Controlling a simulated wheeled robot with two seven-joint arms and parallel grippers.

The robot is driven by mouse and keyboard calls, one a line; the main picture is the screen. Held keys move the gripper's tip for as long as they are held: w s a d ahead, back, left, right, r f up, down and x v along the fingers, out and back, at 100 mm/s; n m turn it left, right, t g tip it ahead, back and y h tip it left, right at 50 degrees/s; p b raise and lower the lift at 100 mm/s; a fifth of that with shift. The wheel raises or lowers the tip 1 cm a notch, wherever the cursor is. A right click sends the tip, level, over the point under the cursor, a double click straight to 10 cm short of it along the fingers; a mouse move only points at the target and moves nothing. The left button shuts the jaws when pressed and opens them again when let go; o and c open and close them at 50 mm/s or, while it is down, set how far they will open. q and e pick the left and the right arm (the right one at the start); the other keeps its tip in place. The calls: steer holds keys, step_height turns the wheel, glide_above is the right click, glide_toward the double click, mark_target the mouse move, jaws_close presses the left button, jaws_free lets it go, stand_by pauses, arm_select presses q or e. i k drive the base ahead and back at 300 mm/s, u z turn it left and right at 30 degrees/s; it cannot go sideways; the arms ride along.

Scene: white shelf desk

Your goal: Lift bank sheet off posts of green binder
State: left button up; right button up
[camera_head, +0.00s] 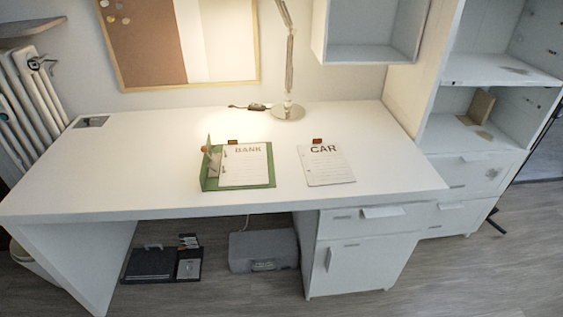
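The green binder (212,184) lies open on the white desk, left of the desk's middle. Its left cover stands up at a tilt. The bank sheet (244,168), white and headed "BANK", lies flat in the binder. Small posts (217,160) show near the sheet's left edge, but they are too small to tell how the sheet sits on them. A second white sheet, headed "CAR" (326,168), lies on the desk to the right, apart from the binder. Neither of my grippers is in view.
The white desk (100,180) has wide free room at left and some at right. A lamp (288,111) stands behind the sheets, with a small dark item (257,107) beside it. A shelf unit (480,110) rises at right. A grey box (264,251) sits underneath.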

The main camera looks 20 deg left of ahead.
mark_target(245, 164)
steer(key=z, duration=2.6)
steer(key=k, duration=2.05)
steer(key=u, duration=1.85)
steer(key=i, duration=0.2)
